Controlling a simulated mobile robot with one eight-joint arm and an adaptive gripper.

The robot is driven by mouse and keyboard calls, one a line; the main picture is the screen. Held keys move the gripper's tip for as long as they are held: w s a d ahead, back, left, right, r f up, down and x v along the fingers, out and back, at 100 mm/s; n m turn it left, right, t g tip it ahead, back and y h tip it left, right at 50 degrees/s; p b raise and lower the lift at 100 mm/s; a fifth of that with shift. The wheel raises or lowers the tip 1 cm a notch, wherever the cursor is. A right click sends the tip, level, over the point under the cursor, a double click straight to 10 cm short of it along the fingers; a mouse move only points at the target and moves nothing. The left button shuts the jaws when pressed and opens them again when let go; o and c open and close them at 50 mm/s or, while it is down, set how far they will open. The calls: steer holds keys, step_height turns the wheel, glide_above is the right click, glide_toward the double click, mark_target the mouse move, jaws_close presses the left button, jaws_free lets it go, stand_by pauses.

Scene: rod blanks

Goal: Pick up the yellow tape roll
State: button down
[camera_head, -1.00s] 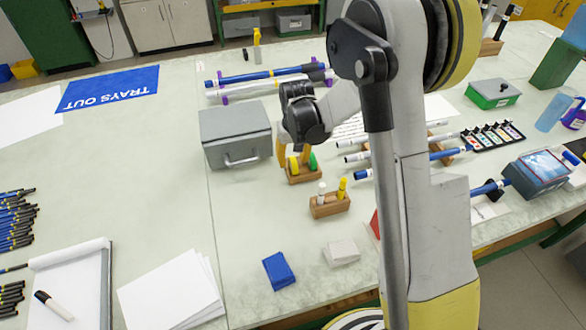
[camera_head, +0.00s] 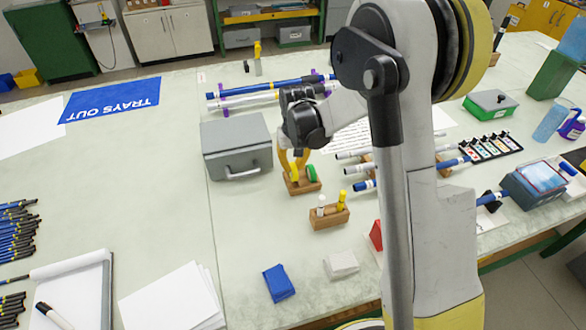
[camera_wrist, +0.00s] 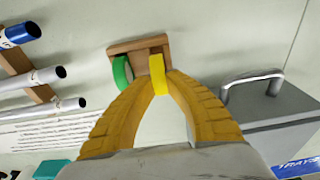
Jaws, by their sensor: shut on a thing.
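The yellow tape roll (camera_wrist: 159,74) shows edge-on in the wrist view, at the wooden holder (camera_wrist: 126,49). My gripper (camera_wrist: 158,88) has its two yellow fingers on either side of the roll, shut on it. In the head view my gripper (camera_head: 293,166) points down at the same holder (camera_head: 299,187), and its fingers mostly hide the yellow roll. A green tape roll (camera_wrist: 122,71) stands beside it, also seen in the head view (camera_head: 311,174). I cannot tell whether the yellow roll is clear of the holder.
A grey box (camera_head: 238,144) with a handle stands close left of my gripper. A wooden block (camera_head: 328,217) with a white and a yellow pen is just in front. Racked rods (camera_head: 270,86) lie behind, and more rods (camera_head: 360,170) to the right.

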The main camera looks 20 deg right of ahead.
steer(key=s+d+r+p, duration=0.1)
steer(key=d+r+p, duration=0.2)
steer(key=d+r, duration=0.5)
steer(key=d, duration=0.3)
steer(key=shift+d+r+p, duration=0.15)
steer(key=shift+d+p, duration=0.15)
steer(key=shift+s, duration=0.1)
